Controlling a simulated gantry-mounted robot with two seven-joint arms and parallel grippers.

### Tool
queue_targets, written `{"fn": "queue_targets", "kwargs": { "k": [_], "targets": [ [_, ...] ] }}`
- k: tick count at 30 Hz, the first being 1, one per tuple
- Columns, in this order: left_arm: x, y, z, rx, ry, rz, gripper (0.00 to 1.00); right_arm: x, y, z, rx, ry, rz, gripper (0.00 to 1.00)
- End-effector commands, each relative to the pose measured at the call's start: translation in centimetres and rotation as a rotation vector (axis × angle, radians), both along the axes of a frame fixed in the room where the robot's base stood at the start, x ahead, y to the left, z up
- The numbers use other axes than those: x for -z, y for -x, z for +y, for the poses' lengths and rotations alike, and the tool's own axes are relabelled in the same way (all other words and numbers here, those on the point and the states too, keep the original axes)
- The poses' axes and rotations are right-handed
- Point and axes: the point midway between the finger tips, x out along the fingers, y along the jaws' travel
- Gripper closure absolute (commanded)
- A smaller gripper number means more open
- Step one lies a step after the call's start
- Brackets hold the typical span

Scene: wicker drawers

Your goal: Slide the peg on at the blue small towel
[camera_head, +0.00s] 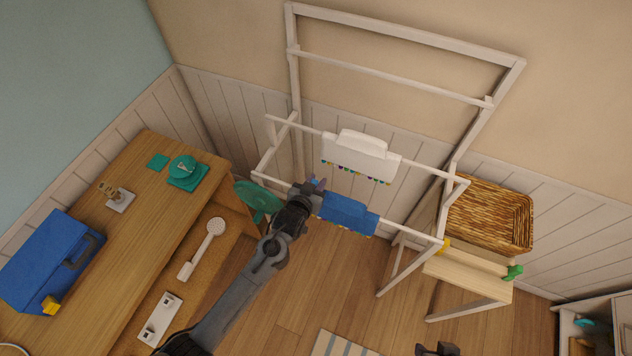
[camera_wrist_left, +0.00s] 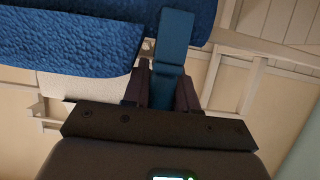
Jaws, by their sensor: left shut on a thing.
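The small blue towel (camera_head: 347,212) hangs over the front rail of the white drying rack (camera_head: 408,232). My left gripper (camera_head: 315,185) is at the towel's left end. In the left wrist view its dark fingers (camera_wrist_left: 161,92) are shut on a smooth blue peg (camera_wrist_left: 173,42). The peg points away from the fingers, beside the edge of the textured blue towel (camera_wrist_left: 75,45). I cannot tell whether the peg's jaws are around the cloth or only next to it. A dark part at the bottom edge looks like my right gripper (camera_head: 437,349); its fingers are not clear.
A white fringed towel (camera_head: 358,158) hangs on the rear rail. A yellow clip (camera_head: 443,245) is near the front rail's right end. A green clip (camera_head: 514,272) is at the wooden stool. A wicker basket (camera_head: 490,215) stands right. A wooden bench (camera_head: 135,235) with a blue box (camera_head: 45,262) is left.

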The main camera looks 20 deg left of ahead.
Motion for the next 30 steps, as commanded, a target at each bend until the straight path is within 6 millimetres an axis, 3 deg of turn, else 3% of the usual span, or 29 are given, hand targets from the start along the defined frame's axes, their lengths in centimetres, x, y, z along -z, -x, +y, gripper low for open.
{"fn": "queue_targets", "kwargs": {
  "k": [18,19,24,30],
  "targets": [
    [1.6,0.0,0.0,0.000,0.000,0.000,1.00,1.0,0.0,-0.2,-0.006,0.010,-0.001,0.57],
    [1.5,0.0,0.0,0.000,0.000,0.000,0.68,0.9,0.0,-0.2,-0.006,0.011,0.000,0.57],
    [1.5,0.0,0.0,0.000,0.000,0.000,0.43,0.9,0.0,-0.2,-0.006,0.010,0.001,0.57],
    [1.5,0.0,0.0,0.000,0.000,0.000,0.43,0.9,0.0,-0.2,-0.004,0.007,0.000,0.57]
  ]
}}
